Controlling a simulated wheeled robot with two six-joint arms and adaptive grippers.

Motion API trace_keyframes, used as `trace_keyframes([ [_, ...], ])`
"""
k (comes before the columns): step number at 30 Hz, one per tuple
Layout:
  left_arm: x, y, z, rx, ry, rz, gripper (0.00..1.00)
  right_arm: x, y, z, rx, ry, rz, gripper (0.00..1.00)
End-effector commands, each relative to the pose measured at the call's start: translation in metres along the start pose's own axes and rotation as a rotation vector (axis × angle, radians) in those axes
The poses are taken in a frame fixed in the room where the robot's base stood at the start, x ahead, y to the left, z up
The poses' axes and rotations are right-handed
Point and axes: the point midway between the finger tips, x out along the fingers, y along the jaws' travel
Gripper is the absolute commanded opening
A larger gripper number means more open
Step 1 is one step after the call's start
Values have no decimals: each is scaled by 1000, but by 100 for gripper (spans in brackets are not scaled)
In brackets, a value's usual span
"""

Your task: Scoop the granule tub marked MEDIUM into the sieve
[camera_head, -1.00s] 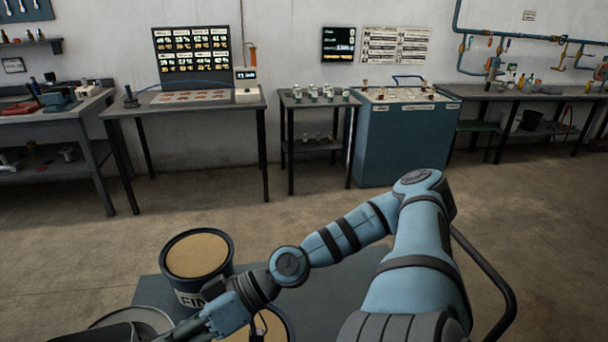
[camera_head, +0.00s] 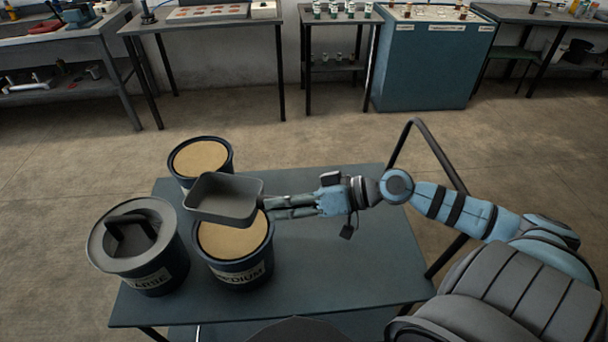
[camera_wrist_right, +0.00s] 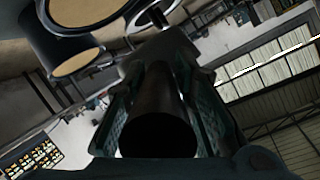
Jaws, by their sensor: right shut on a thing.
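My right gripper (camera_head: 276,207) is shut on the handle of a grey, rectangular scoop (camera_head: 224,195). In the right wrist view the dark round handle (camera_wrist_right: 158,130) sits between the fingers. The scoop is above the back part of the tub marked MEDIUM (camera_head: 240,275), open side up, and its visible inside looks empty. The tub is dark, with tan granules (camera_head: 232,238) near its rim; the scoop hides part of its opening. My left gripper is not in view.
A second tub of tan granules (camera_head: 200,158) stands behind. The right side of the blue-grey table (camera_head: 350,260) is clear. Workbenches line the wall.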

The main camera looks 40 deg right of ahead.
Motion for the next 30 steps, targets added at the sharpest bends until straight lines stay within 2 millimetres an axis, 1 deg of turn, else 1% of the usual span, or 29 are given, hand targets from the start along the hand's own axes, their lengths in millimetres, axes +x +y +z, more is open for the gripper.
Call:
trace_keyframes([
  [1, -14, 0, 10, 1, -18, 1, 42, -4, 10, -6, 17, 15, 11, 0],
  [3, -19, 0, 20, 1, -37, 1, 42, -5, 23, -3, 23, 24, 19, 0],
  [5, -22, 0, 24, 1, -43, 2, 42, -6, 27, -2, 23, 22, 23, 0],
  [8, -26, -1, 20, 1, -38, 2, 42, -4, 26, -2, 23, 1, 31, 0],
  [12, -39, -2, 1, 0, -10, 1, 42, -1, 26, -4, 35, -50, 67, 0],
  [15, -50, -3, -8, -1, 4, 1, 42, 3, 27, -4, 43, -95, 97, 0],
  [24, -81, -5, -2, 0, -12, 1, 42, 16, 29, -6, 73, -253, 198, 0],
  [25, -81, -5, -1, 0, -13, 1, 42, 17, 31, -3, 78, -266, 207, 0],
  [27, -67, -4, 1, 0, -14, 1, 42, 21, 40, 10, 77, -266, 207, 0],
  [30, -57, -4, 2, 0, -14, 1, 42, 25, 46, 20, 77, -265, 207, 0],
])
